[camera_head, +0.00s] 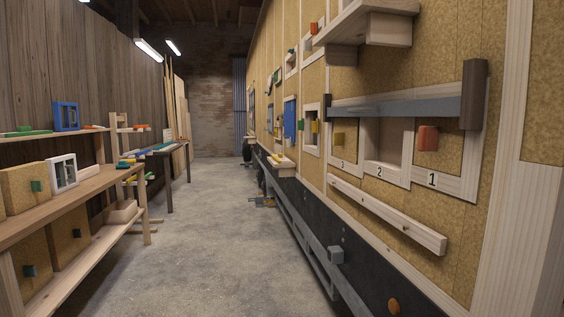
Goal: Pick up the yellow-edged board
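I cannot clearly pick out a yellow-edged board. Small yellow pieces show at the far shelf end (127,161), among blue and green ones, but they are too small to tell apart. Another yellow piece (277,157) lies on a small wooden ledge (287,172) on the right wall. Tan cork-like panels (16,188) stand on the left shelf, one with a green knob (36,186). My gripper is not in view.
A wooden shelf unit (65,203) runs along the left, holding a white frame (62,173) and a blue frame (66,116). The right wall has numbered openings, a rail (392,106) and a wooden bar (384,212). The concrete floor (200,240) between is clear.

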